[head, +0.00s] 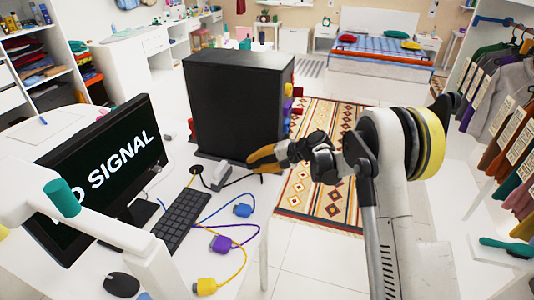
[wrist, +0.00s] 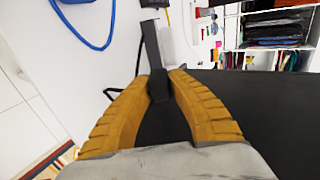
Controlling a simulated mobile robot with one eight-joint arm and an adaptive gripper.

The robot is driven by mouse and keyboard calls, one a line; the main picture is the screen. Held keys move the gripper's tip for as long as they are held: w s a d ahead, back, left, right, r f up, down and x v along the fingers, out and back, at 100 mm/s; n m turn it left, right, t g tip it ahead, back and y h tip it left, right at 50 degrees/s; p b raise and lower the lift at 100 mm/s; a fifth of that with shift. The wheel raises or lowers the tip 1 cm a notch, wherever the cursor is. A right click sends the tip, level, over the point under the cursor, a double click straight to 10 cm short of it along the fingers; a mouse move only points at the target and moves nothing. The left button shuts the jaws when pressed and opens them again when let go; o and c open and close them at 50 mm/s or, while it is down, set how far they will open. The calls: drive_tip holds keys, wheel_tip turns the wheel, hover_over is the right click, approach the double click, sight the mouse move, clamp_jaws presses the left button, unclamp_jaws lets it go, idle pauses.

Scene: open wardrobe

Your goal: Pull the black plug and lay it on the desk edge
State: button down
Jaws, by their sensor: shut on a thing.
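My gripper (head: 262,160) has orange-yellow fingers and is at the foot of the black computer tower (head: 238,100), by the desk's right edge. In the wrist view its fingers are shut on the black plug (wrist: 158,88), which shows between the fingertips. In the head view the plug is mostly hidden by the fingers. I cannot tell whether the plug still touches the tower.
Blue (head: 242,210), purple (head: 221,243) and yellow (head: 206,286) plugs lie along the right side of the desk with their cords. The keyboard (head: 180,220), monitor (head: 105,160) and mouse (head: 121,285) are left of them. Coloured plugs (head: 290,90) show on the tower's right side.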

sight(256, 185)
drive_tip(key=shift+f+b, duration=1.35)
drive_tip(key=shift+f, duration=1.9)
drive_tip(key=c, duration=1)
unclamp_jaws()
drive_tip(key=shift+s, duration=0.1)
drive_tip(key=shift+s+d+r+p, duration=0.2)
drive_tip(key=shift+d+r+p, duration=0.35)
drive_tip(key=shift+r, duration=0.65)
drive_tip(key=shift+s+d+r+p, duration=0.15)
drive_tip(key=shift+d+r+p, duration=0.4)
drive_tip(key=shift+r, duration=0.65)
drive_tip(key=shift+s+d+r+p, duration=0.2)
drive_tip(key=shift+d+r+p, duration=0.3)
drive_tip(key=shift+r, duration=0.7)
